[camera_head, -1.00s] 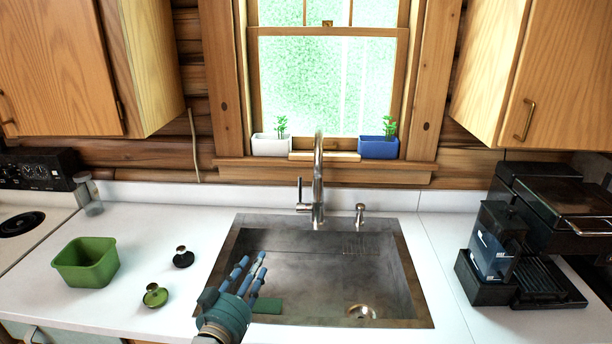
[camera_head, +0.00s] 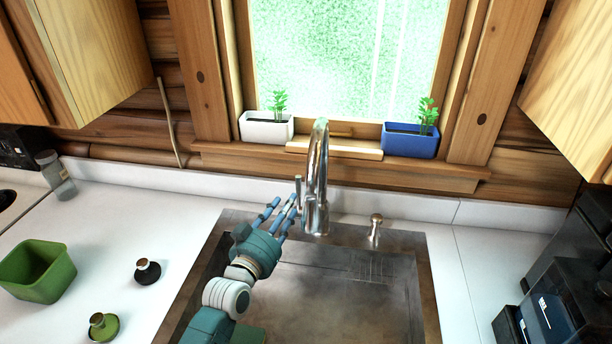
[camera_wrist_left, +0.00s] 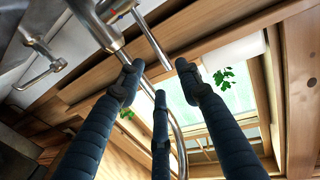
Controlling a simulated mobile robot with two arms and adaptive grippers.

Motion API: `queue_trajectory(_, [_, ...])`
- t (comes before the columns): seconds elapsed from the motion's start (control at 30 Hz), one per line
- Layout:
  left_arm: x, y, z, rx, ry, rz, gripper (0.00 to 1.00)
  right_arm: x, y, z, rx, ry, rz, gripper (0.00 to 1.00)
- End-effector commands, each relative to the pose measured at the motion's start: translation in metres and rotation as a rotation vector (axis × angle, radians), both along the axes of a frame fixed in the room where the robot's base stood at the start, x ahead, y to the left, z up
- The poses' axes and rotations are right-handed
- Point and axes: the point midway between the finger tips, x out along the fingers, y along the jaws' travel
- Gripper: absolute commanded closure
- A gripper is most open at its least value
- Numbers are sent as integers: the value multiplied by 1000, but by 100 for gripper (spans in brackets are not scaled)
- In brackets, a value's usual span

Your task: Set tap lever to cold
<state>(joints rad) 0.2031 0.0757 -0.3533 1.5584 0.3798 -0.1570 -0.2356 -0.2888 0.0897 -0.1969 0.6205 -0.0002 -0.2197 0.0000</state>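The chrome tap (camera_head: 316,190) stands behind the sink with its tall spout arching up. Its lever (camera_head: 298,188) is a thin upright rod on the tap's left side. My left gripper (camera_head: 282,210) is just left of the lever, over the sink's back left part, with its blue fingers pointing at it. In the left wrist view the three fingers (camera_wrist_left: 158,80) are spread and empty. The lever (camera_wrist_left: 152,42) sticks out from the tap body (camera_wrist_left: 100,28) between the outer fingertips there; I cannot tell whether anything touches. Small red and blue marks show on the tap body. My right gripper is out of view.
The metal sink (camera_head: 415,262) has a small dispenser (camera_head: 375,228) at its back edge. A white planter (camera_head: 266,130) and a blue planter (camera_head: 408,144) stand on the windowsill. A green container (camera_head: 38,272) is on the left counter, a coffee machine (camera_head: 560,310) at right.

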Motion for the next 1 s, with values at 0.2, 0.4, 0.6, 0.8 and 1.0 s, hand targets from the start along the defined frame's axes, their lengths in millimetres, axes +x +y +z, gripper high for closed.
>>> queue_trajectory(0.2, [30,-13,3,-1,-2,-1,65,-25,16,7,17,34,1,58])
queue_trajectory(0.4, [64,-27,2,1,-1,-1,65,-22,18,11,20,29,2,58])
queue_trajectory(0.6, [87,-36,0,1,0,-1,65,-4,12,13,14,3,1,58])
queue_trajectory(0.8, [96,-40,0,0,0,0,65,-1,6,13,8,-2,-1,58])
queue_trajectory(1.0, [97,-40,1,-1,-1,0,65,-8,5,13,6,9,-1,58])
